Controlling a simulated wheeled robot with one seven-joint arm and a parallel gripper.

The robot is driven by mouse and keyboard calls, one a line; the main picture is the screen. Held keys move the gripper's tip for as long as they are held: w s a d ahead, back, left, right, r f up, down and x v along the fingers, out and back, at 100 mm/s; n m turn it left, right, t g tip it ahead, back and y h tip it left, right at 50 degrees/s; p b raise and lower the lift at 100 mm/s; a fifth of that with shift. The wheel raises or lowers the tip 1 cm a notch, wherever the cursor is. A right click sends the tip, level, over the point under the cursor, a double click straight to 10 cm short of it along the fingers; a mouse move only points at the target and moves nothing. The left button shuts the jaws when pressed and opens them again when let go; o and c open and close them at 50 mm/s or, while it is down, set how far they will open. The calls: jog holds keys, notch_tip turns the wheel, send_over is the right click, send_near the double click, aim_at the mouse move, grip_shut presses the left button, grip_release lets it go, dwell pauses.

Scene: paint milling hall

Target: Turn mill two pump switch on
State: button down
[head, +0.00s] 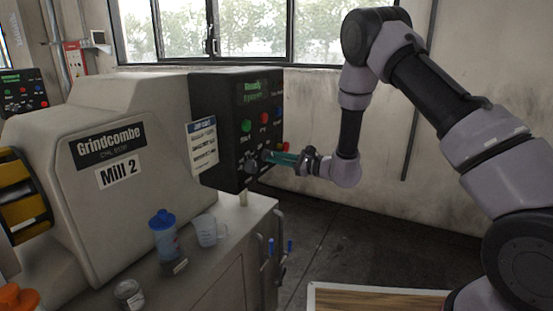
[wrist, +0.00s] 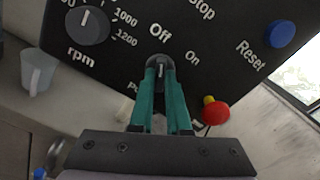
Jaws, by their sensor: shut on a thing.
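The Mill 2 control panel (head: 236,130) is a black box on the side of the mill labelled Mill 2. My gripper (head: 268,157) reaches it from the right at its lower edge. In the wrist view my gripper's teal fingers (wrist: 160,85) are closed around a small dark rotary switch (wrist: 160,62). The switch's white pointer mark points up, towards the "Off" label; "On" stands to its upper right. The fingers partly cover the switch and the lettering below it, so its name cannot be read in full.
An rpm dial (wrist: 82,26) sits left of the switch, a blue Reset button (wrist: 280,34) at right and a red button (wrist: 215,110) close to the right finger. A clear jug (head: 209,230) and blue-lidded bottle (head: 163,234) stand on the cabinet below.

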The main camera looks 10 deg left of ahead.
jog(key=shift+m, duration=0.3)
jog(key=m, duration=1.1)
jog(key=shift+m, duration=0.3)
dwell(0.5)
jog(key=c, duration=0.9)
grip_release()
jog(key=shift+d, duration=0.1)
jog(key=v, duration=1)
jog(key=shift+s+d, duration=0.2)
jog(key=shift+d, duration=0.1)
